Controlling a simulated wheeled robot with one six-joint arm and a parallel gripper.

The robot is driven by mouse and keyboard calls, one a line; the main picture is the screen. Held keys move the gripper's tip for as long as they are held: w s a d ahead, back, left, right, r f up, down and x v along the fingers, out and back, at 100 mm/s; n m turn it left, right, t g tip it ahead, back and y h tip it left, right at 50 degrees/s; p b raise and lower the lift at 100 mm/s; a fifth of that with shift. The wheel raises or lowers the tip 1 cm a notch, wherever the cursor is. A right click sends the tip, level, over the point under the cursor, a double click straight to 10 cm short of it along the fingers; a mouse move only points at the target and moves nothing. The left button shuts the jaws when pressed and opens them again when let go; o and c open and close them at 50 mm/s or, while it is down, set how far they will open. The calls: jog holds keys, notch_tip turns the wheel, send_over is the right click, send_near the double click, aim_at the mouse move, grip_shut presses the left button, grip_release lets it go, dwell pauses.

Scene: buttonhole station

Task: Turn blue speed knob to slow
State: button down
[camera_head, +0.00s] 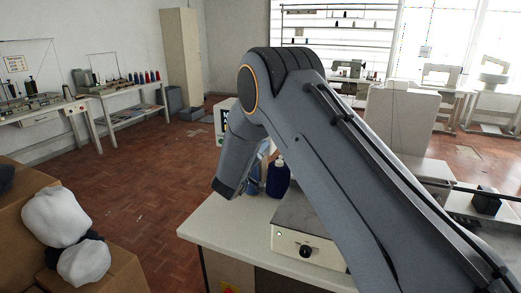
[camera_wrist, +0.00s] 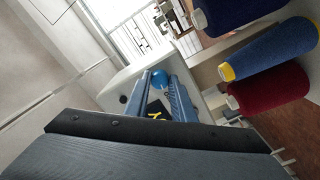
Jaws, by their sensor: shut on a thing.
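In the wrist view the blue speed knob (camera_wrist: 160,78) is a small round blue shape against a white machine housing. My gripper (camera_wrist: 161,86) reaches up to it, with one blue-grey finger on each side. The fingers are shut on the knob and cover part of it. The knob's pointer and any speed marks are too small or hidden to read. In the head view my arm and wrist hide the gripper and the knob. Part of the white machine (camera_head: 222,117) shows behind my arm.
Navy (camera_wrist: 240,12), blue (camera_wrist: 270,50) and red (camera_wrist: 268,90) thread cones stand close to the right of my gripper. A control box with a black knob (camera_head: 306,251) sits on the white table (camera_head: 215,232). Boxes with white bundles (camera_head: 58,217) are at left.

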jog(key=shift+n+p, duration=0.6)
jog(key=shift+n, duration=3.2)
jog(key=c, duration=1.5)
grip_release()
jog(key=shift+b+v, duration=1.1)
jog(key=shift+v, duration=2.85)
jog(key=shift+r, duration=0.1)
